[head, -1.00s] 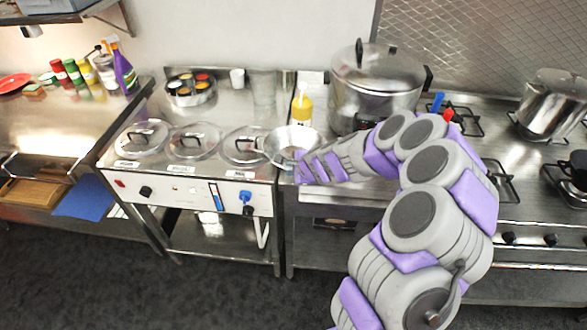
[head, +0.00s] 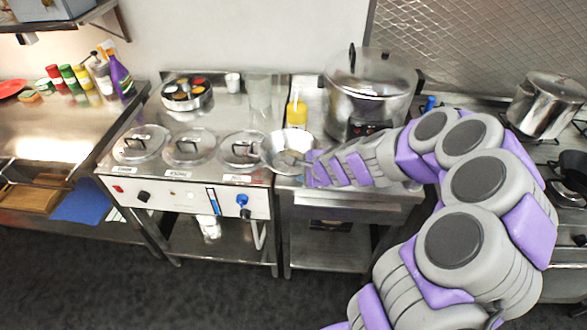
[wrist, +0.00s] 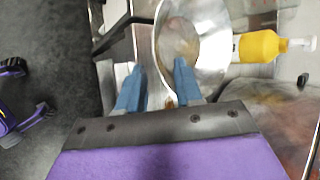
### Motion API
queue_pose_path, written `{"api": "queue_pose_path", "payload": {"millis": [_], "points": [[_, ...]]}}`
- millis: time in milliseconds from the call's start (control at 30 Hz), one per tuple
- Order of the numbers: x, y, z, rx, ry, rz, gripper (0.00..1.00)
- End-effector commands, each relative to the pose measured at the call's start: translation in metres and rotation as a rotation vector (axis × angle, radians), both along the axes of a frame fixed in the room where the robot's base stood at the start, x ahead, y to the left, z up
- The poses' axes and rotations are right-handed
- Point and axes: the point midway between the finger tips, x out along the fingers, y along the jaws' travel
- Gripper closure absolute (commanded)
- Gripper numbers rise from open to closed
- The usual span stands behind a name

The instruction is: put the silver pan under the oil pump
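The silver pan (head: 284,158) is a shallow round metal bowl shape at the right end of the steel counter unit, in front of a yellow bottle (head: 297,113) that may be the oil pump. In the wrist view the pan (wrist: 205,45) lies just beyond my fingertips, and the yellow bottle (wrist: 258,46) with its clear nozzle is to its right. My gripper (wrist: 158,72) has its two blue fingers apart, with the pan's near rim around the right fingertip. Contact cannot be told. In the head view my wrist hides the fingers beside the pan.
Several glass lids (head: 189,147) with black handles lie in a row left of the pan, the nearest close to its rim. A large pot (head: 367,90) stands behind my arm. A round spice tin (head: 187,95) and a clear container (head: 262,97) stand at the back.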

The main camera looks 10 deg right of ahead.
Motion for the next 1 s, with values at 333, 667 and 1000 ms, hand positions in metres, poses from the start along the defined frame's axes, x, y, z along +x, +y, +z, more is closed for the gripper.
{"api": "queue_pose_path", "payload": {"millis": [333, 667, 1000], "points": [[-0.018, -0.005, 0.022, -0.006, -0.001, -0.001, 0.65], [-0.063, 0.057, 0.065, -0.117, -0.039, 0.366, 0.65], [-0.232, 0.101, 0.102, -0.461, 0.066, 1.142, 0.65]]}}
